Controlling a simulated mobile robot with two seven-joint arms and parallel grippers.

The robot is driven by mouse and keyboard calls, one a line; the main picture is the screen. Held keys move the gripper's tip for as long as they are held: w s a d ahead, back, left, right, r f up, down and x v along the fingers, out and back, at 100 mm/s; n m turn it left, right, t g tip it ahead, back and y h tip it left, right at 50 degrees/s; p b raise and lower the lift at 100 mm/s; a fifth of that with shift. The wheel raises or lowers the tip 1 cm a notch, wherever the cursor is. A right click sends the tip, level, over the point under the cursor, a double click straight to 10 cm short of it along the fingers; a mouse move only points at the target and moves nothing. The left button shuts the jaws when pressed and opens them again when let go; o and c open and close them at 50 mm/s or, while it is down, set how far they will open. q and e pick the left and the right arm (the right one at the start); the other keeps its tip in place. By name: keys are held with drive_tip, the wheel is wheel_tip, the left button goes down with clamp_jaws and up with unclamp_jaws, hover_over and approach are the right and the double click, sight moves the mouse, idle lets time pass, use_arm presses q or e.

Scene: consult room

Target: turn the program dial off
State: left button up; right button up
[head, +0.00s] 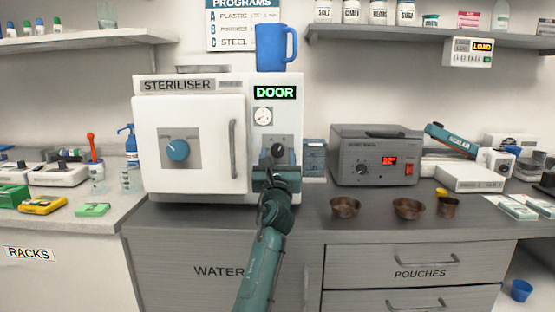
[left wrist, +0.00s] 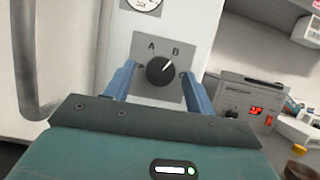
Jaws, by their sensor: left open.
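The steriliser (head: 200,85) is a white box on the grey counter. Its program dial (head: 278,152) is a small black knob on a grey plate at the right of its front. In the left wrist view the dial (left wrist: 160,70) shows large, and its white mark points up and right towards the letter B; an A stands at upper left. My left gripper (head: 277,168) is open in front of the plate. Its blue fingers stand on either side of the dial, and I cannot tell whether they touch it. Lower markings are partly hidden. My right gripper is out of view.
A gauge (head: 263,117) sits above the dial. A blue jug (head: 272,48) stands on top. A grey device (head: 375,155) and brown bowls (head: 345,207) are at right.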

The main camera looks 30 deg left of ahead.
use_arm(q)
drive_tip(key=shift+c, duration=0.3)
drive_tip(key=c, duration=0.9)
